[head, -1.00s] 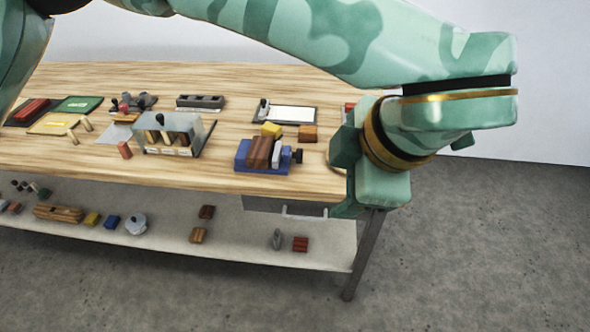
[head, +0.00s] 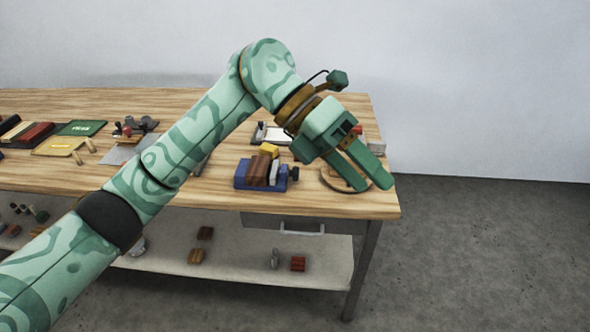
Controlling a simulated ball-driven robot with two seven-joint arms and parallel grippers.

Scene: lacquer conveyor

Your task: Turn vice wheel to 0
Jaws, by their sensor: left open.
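The vice (head: 243,180) is blue and stands near the front edge of the workbench, right of its middle. A brown block (head: 259,171) and a light grey plate sit in it. The dark vice wheel (head: 294,173) sticks out on its right side. The marks on the wheel are too small to read. My left gripper (head: 374,184) is to the right of the wheel, near the bench's right end. Its two green fingers are apart, point down and to the right, and hold nothing. My right gripper is not in view.
A round brown-rimmed item (head: 328,184) lies partly hidden under my left gripper. A yellow block (head: 269,149) stands behind the vice. A drawer handle (head: 303,233) is below the bench top. My left arm hides the bench's middle.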

